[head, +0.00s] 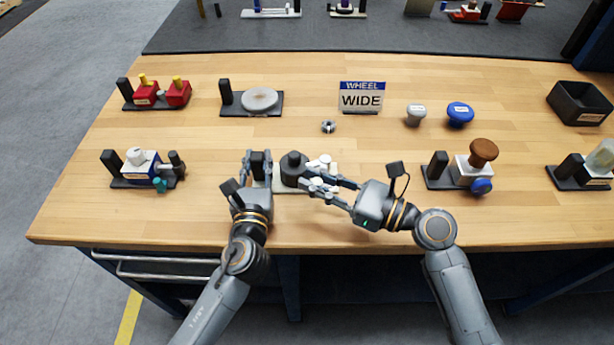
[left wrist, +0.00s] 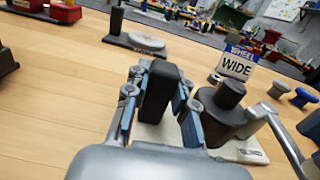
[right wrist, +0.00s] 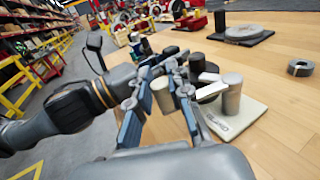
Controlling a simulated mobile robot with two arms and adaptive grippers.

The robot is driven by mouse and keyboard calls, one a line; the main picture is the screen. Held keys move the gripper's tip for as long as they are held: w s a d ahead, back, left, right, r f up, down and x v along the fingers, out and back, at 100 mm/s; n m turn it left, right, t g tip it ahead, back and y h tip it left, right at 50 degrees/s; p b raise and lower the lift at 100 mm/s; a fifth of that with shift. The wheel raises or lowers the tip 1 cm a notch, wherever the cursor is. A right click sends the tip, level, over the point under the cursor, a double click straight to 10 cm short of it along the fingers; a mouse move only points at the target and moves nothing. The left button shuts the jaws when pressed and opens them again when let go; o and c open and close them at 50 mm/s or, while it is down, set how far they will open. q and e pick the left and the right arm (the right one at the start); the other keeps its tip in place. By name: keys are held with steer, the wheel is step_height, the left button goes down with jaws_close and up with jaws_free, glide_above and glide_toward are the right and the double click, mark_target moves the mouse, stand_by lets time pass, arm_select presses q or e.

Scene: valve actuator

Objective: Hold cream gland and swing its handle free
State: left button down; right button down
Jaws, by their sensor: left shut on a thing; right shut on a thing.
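The cream gland has a cream base plate (head: 289,191) with a dark post and a dark stepped body (head: 293,168); its lettered plate (right wrist: 242,118) shows in the right wrist view. My left gripper (head: 258,167) is shut on the dark upright post (left wrist: 160,90), with a finger on each side. My right gripper (head: 320,186) is at the right of the body. In the right wrist view its fingers are closed around a pale cylinder (right wrist: 163,97), which looks like the handle's end. Another pale cylinder (right wrist: 232,97) stands on the plate. The fingers hide much of the handle.
A WHEEL WIDE sign (head: 361,97) and a small metal nut (head: 328,127) are behind the gland. A grey knob (head: 415,115) and a blue knob (head: 460,114) stand further right. Other valve fixtures (head: 470,168) are on both sides. The front table strip is clear.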

arm_select(q)
steer(key=shift+f, duration=0.3)
arm_select(e)
steer(key=d+n+g, duration=0.1)
steer(key=g, duration=0.1)
steer(key=d+n+g+y, duration=0.1)
steer(key=n+g, duration=0.1)
steer(key=d+n+g, duration=0.1)
steer(key=g, duration=0.1)
steer(key=shift+w+d+f+n+g+y, duration=0.1)
steer(key=shift+w+d+n+g+y, duration=0.05)
steer(key=shift+d+n+g+y, duration=0.2)
steer(key=shift+d+g, duration=0.25)
steer(key=shift+d, duration=0.05)
arm_select(q)
steer(key=shift+a, duration=0.15)
arm_select(e)
steer(key=shift+w+d, duration=0.3)
steer(key=shift+d, duration=0.35)
steer(key=shift+w+d, duration=0.3)
steer(key=shift+d, duration=0.3)
steer(key=c, duration=1.2)
jaws_free()
steer(key=shift+d, duration=0.15)
steer(key=d, duration=1.2)
steer(key=shift+s, duration=0.4)
